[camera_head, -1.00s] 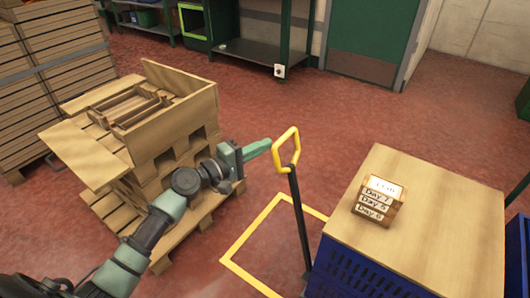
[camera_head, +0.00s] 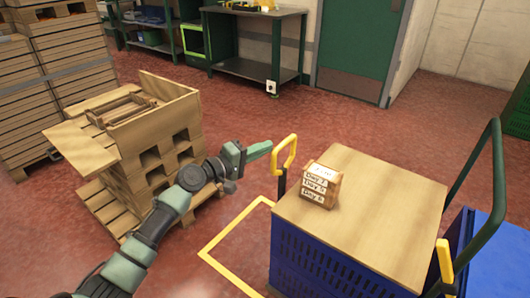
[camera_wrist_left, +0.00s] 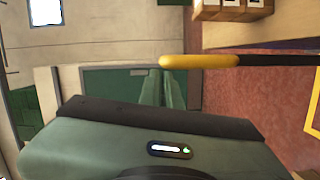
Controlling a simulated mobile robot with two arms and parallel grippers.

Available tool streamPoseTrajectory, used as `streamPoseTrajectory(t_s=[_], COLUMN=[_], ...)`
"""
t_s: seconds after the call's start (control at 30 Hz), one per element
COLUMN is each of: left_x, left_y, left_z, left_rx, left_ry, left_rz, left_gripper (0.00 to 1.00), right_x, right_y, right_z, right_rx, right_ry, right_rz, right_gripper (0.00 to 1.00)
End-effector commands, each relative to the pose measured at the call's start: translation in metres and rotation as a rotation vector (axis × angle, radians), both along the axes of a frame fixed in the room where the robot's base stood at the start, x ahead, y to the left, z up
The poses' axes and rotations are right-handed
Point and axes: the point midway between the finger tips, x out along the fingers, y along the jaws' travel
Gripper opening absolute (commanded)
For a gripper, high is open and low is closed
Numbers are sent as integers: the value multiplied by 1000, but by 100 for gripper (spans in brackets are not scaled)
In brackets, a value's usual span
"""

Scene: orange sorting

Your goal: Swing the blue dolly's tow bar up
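The tow bar's yellow loop handle (camera_head: 284,154) stands at the far left corner of a blue crate (camera_head: 310,268), on top of a short visible length of dark shaft (camera_head: 282,184). The crate hides the rest of the shaft, and the dolly itself cannot be made out. My left gripper (camera_head: 260,150) points at the handle from the left, just short of it. Its green fingers (camera_wrist_left: 162,90) are close together with nothing between them in the left wrist view. The yellow handle (camera_wrist_left: 198,61) crosses beyond them there, shaft to the right. My right gripper is not in view.
A wooden board (camera_head: 390,215) covers the crate and bears a small labelled box (camera_head: 321,186). Wooden pallets and boxes (camera_head: 150,150) stand at left. A dark green rail (camera_head: 478,200) and another yellow handle part (camera_head: 445,265) are at right. Red floor is open behind.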

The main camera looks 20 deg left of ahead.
Motion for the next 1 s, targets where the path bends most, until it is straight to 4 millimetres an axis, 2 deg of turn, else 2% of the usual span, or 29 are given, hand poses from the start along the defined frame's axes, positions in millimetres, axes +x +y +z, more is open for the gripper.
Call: streamPoseTrajectory(t_s=[0.03,0.53,0.73,1.0], left_x=[-6,-9,-29,-60], left_y=[-23,-22,-3,35], left_z=[-7,-9,-11,-6], left_rx=[-9,-13,-14,-14], left_ry=[19,22,22,8], left_rz=[-51,-52,-36,-3], left_gripper=[0,0,0,0], right_x=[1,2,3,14], right_y=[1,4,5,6], right_z=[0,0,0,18], right_rx=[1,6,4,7], right_ry=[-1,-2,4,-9], right_rz=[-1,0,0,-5], right_gripper=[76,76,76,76])
